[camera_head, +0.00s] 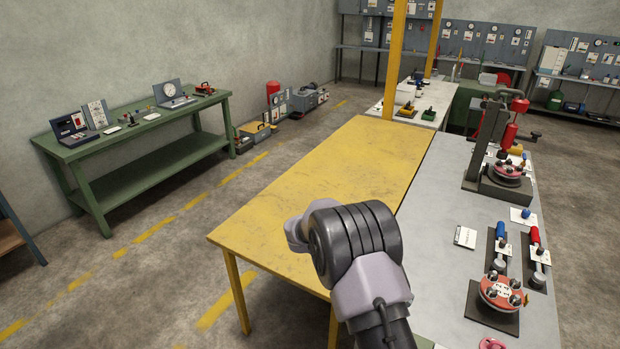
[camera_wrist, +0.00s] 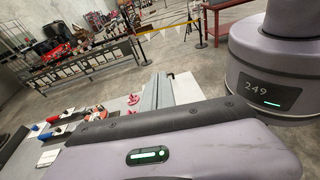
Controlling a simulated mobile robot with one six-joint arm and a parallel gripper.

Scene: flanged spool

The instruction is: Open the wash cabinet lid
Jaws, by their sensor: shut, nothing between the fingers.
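I cannot make out a wash cabinet or its lid in either view. My arm reaches in from the bottom of the head view and covers part of the yellow tabletop. Its grey-mauve links and a dark ribbed joint show, but no gripper fingers can be seen. In the wrist view, my own pale mauve housings fill the bottom and right, and no fingers show there either.
A yellow table (camera_head: 300,190) adjoins a grey bench (camera_head: 447,270). On the bench are a red round fixture (camera_head: 501,291), blue- and red-handled tools and a press-like stand (camera_head: 482,180). A green bench (camera_head: 150,155) stands along the left wall. Floor between is clear.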

